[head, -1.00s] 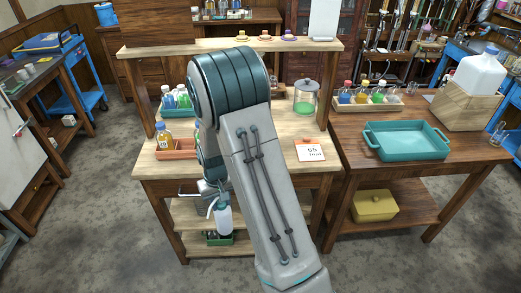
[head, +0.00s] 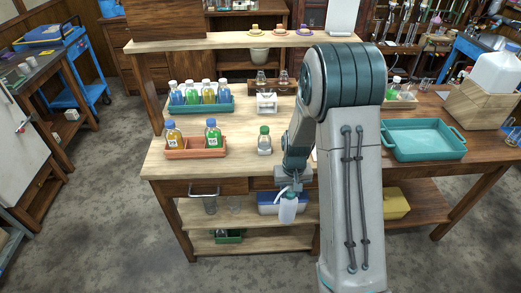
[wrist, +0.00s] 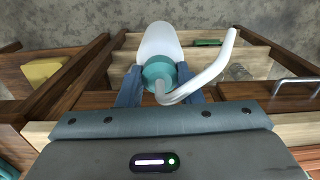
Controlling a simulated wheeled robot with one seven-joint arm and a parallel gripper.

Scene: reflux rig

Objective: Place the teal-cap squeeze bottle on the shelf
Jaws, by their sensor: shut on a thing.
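The squeeze bottle is white with a teal cap and a bent white spout. My gripper (head: 290,186) is shut on it at the cap, and the bottle (head: 288,209) hangs below, in front of the workbench's under-shelves. In the wrist view, the fingers of my gripper (wrist: 157,88) stand either side of the teal cap, with the white bottle (wrist: 160,40) beyond. The upper under-shelf (head: 190,211) holds a clear glass, a metal-looking cup and a blue box. The lower under-shelf (head: 275,240) holds a green tray. A raised shelf (head: 225,43) runs above the bench top.
A drawer handle (head: 204,192) juts from the bench front. An orange tray (head: 196,154) and a teal rack (head: 200,107) of bottles stand on top, with a green-capped bottle (head: 264,140). The blue box (head: 268,207) is behind the held bottle.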

